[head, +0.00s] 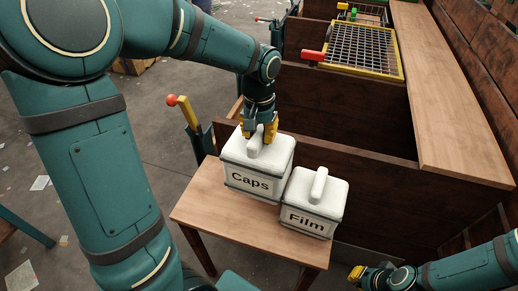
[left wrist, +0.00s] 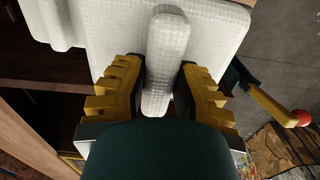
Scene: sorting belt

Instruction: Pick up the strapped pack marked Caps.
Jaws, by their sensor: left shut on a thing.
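The strapped pack marked Caps (head: 251,181) is a white box with a dark band and a raised handle on top. It stands on the small wooden table, left of a similar white pack marked Film (head: 307,219). My left gripper (head: 259,138) comes down from above and is shut on the handle of the Caps pack. In the left wrist view its yellow fingers (left wrist: 160,88) lie on both sides of the white handle (left wrist: 167,45). My right gripper (head: 356,273) shows at the lower right, away from both packs; its finger opening is too small to tell.
The wooden table (head: 195,212) has bare room at its left and front. Dark wooden bins (head: 350,120) stand behind, with a yellow-framed mesh (head: 350,48) and a wooden ledge (head: 440,90). A lever with a red knob (head: 172,100) stands left of the packs.

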